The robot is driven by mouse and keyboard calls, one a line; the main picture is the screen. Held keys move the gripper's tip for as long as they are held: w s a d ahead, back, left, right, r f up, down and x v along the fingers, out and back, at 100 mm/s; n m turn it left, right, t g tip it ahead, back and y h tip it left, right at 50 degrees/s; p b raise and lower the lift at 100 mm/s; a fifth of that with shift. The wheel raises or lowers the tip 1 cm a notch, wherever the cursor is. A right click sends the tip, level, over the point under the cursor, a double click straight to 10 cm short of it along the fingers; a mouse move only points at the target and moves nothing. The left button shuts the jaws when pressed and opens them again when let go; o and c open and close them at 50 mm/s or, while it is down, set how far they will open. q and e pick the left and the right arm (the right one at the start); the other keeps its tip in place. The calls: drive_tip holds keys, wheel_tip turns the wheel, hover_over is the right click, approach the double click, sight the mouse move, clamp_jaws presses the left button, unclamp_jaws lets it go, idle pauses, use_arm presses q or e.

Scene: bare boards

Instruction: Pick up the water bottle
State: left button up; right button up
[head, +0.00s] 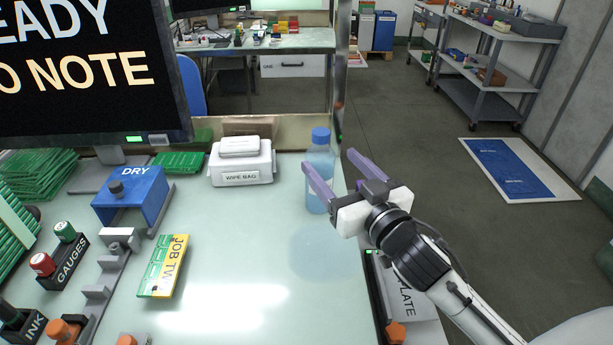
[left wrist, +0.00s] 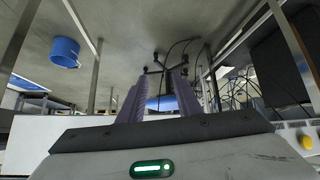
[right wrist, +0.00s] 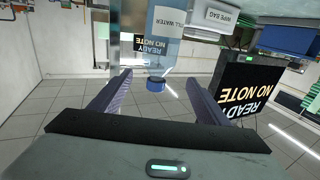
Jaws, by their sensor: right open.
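The water bottle (head: 320,165) is clear pale blue with a blue cap. It stands upright near the right edge of the pale bench. In the right wrist view the bottle (right wrist: 168,45) appears upside down, with its cap lowest and a water label partly readable. My right gripper (head: 328,160) is open, its purple fingers pointing at the bottle from the right. One finger overlaps the bottle in the head view; contact cannot be told. In the right wrist view the bottle lies between the fingers' directions, beyond their tips. My left gripper (left wrist: 158,88) shows only in its wrist view, fingers apart and empty.
A white wipe box (head: 241,165) stands left of the bottle. A blue dry box (head: 130,195), a yellow-green job card (head: 163,266) and a monitor (head: 90,70) are further left. A labelled template (head: 400,290) lies below my right arm. The bench (head: 250,250) is clear in front of the bottle.

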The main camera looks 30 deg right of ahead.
sight(325, 173)
wheel_tip(325, 173, down, 2)
drive_tip(key=shift+b, duration=0.55)
drive_tip(key=shift+w+f+b, duration=0.25)
drive_tip(key=shift+f+b, duration=0.65)
drive_tip(key=shift+f, duration=0.05)
drive_tip(key=shift+w+f+b, duration=0.15)
drive_tip(key=shift+f+b, duration=0.15)
drive_tip(key=shift+w, duration=0.4)
drive_tip(key=w, duration=0.3)
drive_tip(key=shift+w+d+r, duration=0.1)
drive_tip(key=shift+w+d, duration=0.05)
drive_tip(key=shift+w, duration=0.1)
drive_tip(key=shift+w+d+f+p, duration=0.1)
drive_tip(key=shift+w+f, duration=0.05)
drive_tip(key=shift+w, duration=0.85)
drive_tip(key=shift+w+d+f+p, duration=0.1)
drive_tip(key=shift+w+f, duration=0.1)
drive_tip(key=shift+w, duration=0.75)
drive_tip(key=shift+w+d+f+p, duration=0.1)
drive_tip(key=shift+w+f, duration=0.05)
drive_tip(key=shift+w, duration=0.85)
drive_tip(key=c, duration=1.3)
drive_tip(key=shift+r, duration=0.15)
drive_tip(key=shift+c, duration=0.4)
